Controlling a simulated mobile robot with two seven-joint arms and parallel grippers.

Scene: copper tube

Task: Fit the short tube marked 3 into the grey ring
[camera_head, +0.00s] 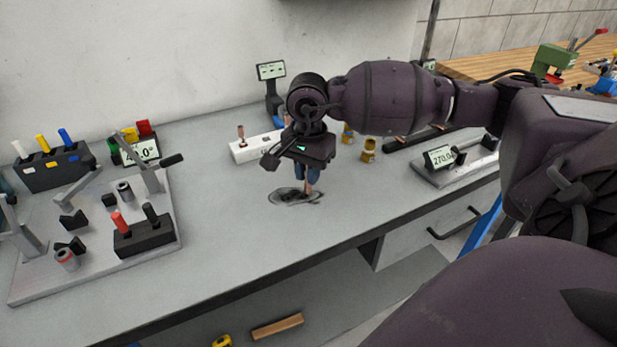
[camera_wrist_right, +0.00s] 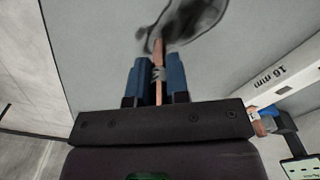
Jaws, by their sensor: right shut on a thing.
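My right gripper (camera_head: 308,178) is above the middle of the bench, pointing down. Its blue fingers are shut on a thin copper tube (camera_wrist_right: 158,70), also visible below the fingers in the head view (camera_head: 308,188). The tube has a small pale mark, too blurred to read as 3. Its lower end is over or near a dark patch on the bench; I cannot tell if it touches. My left gripper is not in view.
The light board (camera_head: 30,290) carries lever clamps and a black block. A display fixture (camera_head: 440,157) stands right. The front bench middle is clear.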

